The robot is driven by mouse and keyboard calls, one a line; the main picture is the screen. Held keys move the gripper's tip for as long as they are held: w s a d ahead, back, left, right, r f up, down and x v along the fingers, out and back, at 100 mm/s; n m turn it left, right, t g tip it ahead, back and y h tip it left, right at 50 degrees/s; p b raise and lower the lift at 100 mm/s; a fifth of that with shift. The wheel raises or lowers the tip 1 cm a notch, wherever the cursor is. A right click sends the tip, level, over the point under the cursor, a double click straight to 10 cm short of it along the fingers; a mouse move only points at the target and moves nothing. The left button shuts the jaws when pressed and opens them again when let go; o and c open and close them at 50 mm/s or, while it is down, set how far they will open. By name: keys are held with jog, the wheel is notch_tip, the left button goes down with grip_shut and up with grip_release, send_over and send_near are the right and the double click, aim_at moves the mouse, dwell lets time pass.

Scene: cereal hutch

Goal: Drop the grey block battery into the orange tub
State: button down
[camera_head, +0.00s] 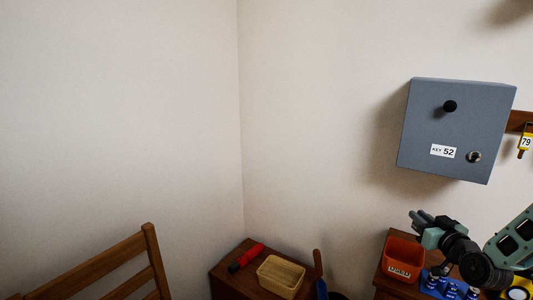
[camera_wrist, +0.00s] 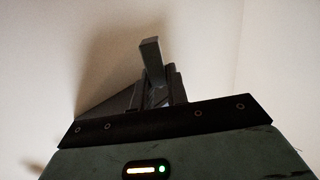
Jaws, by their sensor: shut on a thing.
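The orange tub (camera_head: 392,250) stands on a brown wooden top at the lower right of the head view, with a white label on its front. My gripper (camera_head: 419,216) is above the tub and slightly to its right in that view, pointing left. In the wrist view, my gripper (camera_wrist: 154,82) is shut on the grey block battery (camera_wrist: 150,54), which stands out beyond the fingertips. In the head view the battery is too small to tell apart from the fingers. The tub does not show in the wrist view.
A grey key cabinet (camera_head: 457,120) hangs on the wall above my arm. A blue holder (camera_head: 444,288) stands right of the tub. A tan basket (camera_head: 281,276) and a red-and-black object (camera_head: 246,258) lie on a wooden surface to the left. A wooden chair (camera_head: 105,266) is at lower left.

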notch_tip(320, 180, down, 6)
jog(key=b, duration=0.3)
jog(key=shift+b, duration=0.35)
jog(key=c, duration=1.3)
grip_release()
jog(key=s+d+r+p, duration=0.1)
jog(key=s+d+p, duration=0.1)
jog(key=s, duration=1.5)
jog(key=shift+s+p, duration=0.15)
jog(key=shift+p, duration=0.2)
